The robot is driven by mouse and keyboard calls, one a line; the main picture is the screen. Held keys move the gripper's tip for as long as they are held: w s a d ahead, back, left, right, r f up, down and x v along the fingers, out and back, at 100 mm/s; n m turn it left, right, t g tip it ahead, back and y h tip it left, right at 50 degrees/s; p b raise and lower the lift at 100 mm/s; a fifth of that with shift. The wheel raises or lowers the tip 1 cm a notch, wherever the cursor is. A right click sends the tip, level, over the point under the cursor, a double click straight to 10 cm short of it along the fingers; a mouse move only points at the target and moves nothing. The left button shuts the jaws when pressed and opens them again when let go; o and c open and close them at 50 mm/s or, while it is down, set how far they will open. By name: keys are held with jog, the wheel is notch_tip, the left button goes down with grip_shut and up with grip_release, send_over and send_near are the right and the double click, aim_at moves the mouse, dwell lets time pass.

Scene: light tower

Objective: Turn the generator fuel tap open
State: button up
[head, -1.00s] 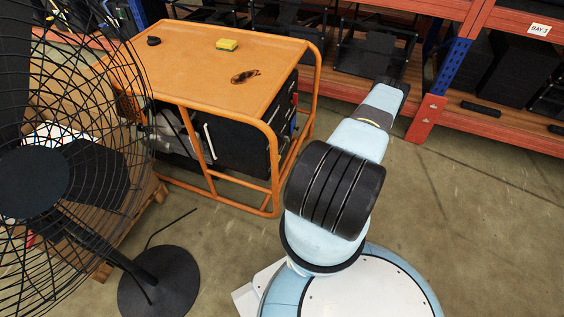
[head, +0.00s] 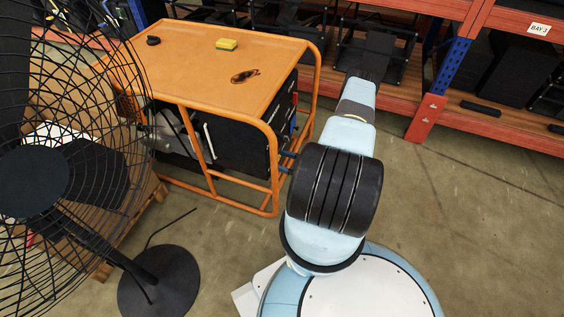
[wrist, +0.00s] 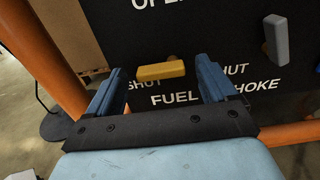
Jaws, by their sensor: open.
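The generator (head: 225,70) has an orange frame and top with a dark body and stands left of my arm in the head view. In the wrist view, its black panel (wrist: 215,40) fills much of the background. The fuel tap (wrist: 161,71) is a yellow lever lying about level above the word FUEL, beside a partly hidden SHUT label. My gripper (wrist: 163,78) is open, its blue fingers on either side of the lever with gaps. I cannot tell how far the tips reach. In the head view, the fingers (head: 284,162) poke out beside my arm, near the generator.
A grey choke lever (wrist: 277,38) stands upright right of the tap. Orange frame tubes (wrist: 62,55) pass left and lower right. A caged fan (head: 35,185) stands at the left, shelving (head: 430,115) behind. Floor at the right is clear. A yellow sponge (head: 226,44) lies on the generator.

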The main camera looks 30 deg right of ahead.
jog(key=shift+c, duration=0.2)
jog(key=c, duration=0.9)
jog(key=shift+a, duration=0.2)
jog(key=shift+c, duration=0.6)
jog(key=shift+d, duration=0.1)
